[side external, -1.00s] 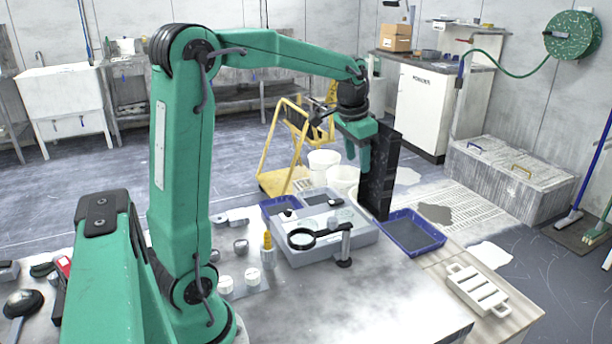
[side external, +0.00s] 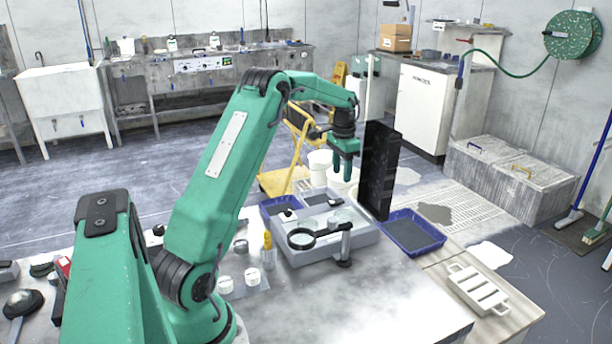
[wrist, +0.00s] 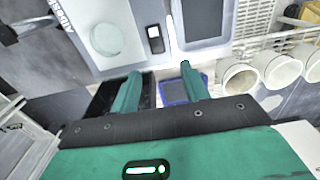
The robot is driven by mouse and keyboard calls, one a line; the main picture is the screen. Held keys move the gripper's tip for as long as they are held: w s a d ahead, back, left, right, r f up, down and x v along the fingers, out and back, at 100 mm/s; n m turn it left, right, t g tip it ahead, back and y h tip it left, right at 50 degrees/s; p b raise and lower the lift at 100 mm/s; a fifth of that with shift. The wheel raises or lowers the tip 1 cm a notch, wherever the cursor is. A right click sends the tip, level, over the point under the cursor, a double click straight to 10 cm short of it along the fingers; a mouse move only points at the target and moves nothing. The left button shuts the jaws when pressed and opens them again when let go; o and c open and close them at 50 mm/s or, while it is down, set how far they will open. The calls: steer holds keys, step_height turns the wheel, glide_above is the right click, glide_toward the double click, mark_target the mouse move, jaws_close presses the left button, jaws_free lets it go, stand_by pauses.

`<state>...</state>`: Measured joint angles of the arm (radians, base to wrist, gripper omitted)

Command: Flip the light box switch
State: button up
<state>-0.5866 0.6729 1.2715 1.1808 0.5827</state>
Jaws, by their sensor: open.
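A grey box (side external: 300,258) stands on the bench. My gripper (side external: 343,174) is open and empty, pointing down above the box's far side. In the wrist view its two fingers (wrist: 160,88) are spread, apart from the rocker.
A tall black slab (side external: 378,165) stands just right of my gripper. A magnifier (side external: 302,239) on a stand is at the box's front. Blue trays (side external: 440,240) flank the box. White buckets (side external: 320,160) stand behind. The bench front (side external: 390,300) is clear.

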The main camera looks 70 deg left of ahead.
mark_target(340, 200)
steer(key=shift+d+f, duration=0.15)
steer(key=shift+f, duration=0.15)
steer(key=shift+f, duration=3.85)
